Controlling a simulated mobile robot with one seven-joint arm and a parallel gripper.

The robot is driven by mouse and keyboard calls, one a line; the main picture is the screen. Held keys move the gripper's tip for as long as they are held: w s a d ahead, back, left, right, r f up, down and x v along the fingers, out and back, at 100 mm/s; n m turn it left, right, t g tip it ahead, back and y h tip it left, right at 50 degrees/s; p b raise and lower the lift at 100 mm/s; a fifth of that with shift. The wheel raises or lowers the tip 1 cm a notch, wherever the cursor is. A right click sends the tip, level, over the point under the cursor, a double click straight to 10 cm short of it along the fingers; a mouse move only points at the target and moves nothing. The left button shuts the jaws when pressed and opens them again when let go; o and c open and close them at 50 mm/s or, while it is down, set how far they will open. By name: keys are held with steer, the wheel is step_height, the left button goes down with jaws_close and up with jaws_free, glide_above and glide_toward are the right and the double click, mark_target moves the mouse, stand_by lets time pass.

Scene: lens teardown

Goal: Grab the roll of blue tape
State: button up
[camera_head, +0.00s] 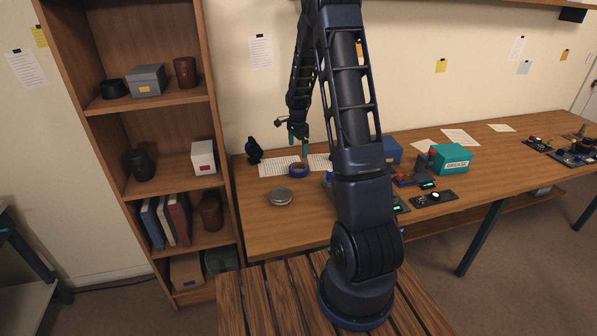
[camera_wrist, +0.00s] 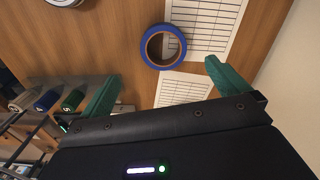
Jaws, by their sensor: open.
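The roll of blue tape (camera_head: 298,170) lies flat on the wooden desk, beside printed sheets, in the head view. In the wrist view the roll of blue tape (camera_wrist: 163,46) shows as a blue ring with a tan core, its edge over a white sheet. My gripper (camera_head: 298,142) is above the desk close to the roll, with teal fingers pointing down. In the wrist view my gripper (camera_wrist: 160,82) has its two teal fingers wide apart with nothing between them, and the roll appears beyond the fingertips, apart from them.
A round metal tin (camera_head: 280,197) lies in front of the tape. A dark figure-like object (camera_head: 254,150) stands at the desk's back left. A blue box (camera_head: 391,150), a teal box (camera_head: 450,159) and small electronic devices (camera_head: 433,198) stand to the right. A bookshelf (camera_head: 222,130) borders the desk's left.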

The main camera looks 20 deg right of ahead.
mark_target(298, 166)
steer(key=shift+w+d+f, duration=0.1)
steer(key=shift+w+f, duration=0.1)
steer(key=shift+f, duration=2.65)
steer(key=shift+w+d+f, duration=0.1)
steer(key=shift+w+f, duration=0.05)
steer(key=shift+f, duration=2.7)
steer(key=c, duration=1)
steer(key=shift+o, duration=0.2)
steer(key=shift+r, duration=0.15)
